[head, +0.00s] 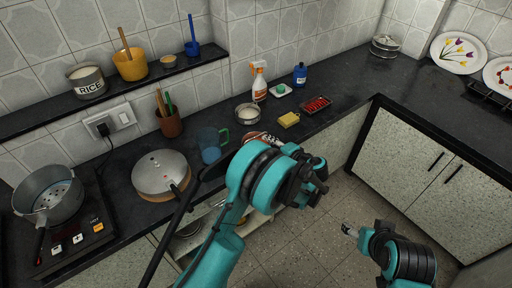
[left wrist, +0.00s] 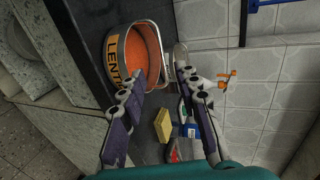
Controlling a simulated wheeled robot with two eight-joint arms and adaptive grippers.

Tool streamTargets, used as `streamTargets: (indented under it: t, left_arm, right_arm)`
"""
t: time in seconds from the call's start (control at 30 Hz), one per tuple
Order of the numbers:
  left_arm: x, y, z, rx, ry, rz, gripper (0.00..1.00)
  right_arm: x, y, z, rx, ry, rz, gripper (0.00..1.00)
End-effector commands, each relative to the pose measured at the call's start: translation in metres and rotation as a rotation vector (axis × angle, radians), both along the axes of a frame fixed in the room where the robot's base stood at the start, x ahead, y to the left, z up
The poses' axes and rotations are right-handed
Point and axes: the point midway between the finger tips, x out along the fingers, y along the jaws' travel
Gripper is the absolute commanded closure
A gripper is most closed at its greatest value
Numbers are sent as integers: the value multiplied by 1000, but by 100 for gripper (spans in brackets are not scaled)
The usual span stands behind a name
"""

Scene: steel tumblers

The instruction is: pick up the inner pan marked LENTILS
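The pan marked LENTILS (left wrist: 112,58) fills the upper middle of the left wrist view. It is a round steel pan with a yellow label and orange contents, and a thin steel handle loop rises along its right side. My left gripper (left wrist: 162,78) is open. Its left finger overlaps the pan's lower side, and its right finger is apart, beyond the handle. I cannot tell if either finger touches. In the head view my left arm mostly covers that spot on the counter. My right gripper (head: 349,230) is small, low over the floor, away from the counter.
A yellow sponge (head: 289,120), a spray bottle (head: 259,82) and a bowl with white contents (head: 248,113) stand close by. The tiled wall (left wrist: 270,75) runs behind the counter.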

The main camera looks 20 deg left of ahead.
Motion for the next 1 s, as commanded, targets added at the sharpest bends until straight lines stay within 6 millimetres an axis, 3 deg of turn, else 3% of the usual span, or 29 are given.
streamTargets:
  t: [0.6, 0.83, 0.87, 0.97, 1.0]
  left_arm:
    - [44, 55, -25, 6, -1, 1, 68]
    - [47, 57, -24, 6, -1, -1, 68]
    - [47, 57, -23, 5, -2, -1, 70]
    - [46, 57, -23, 5, -2, -1, 97]
    - [46, 57, -24, 5, -2, -1, 100]
  right_arm:
    - [0, 0, -28, 0, 0, 0, 33]
    - [0, 0, -27, 0, 0, 0, 33]
    - [0, 0, -27, 0, 0, 0, 33]
    - [0, 0, -27, 0, 0, 0, 33]
    - [0, 0, -27, 0, 0, 0, 33]
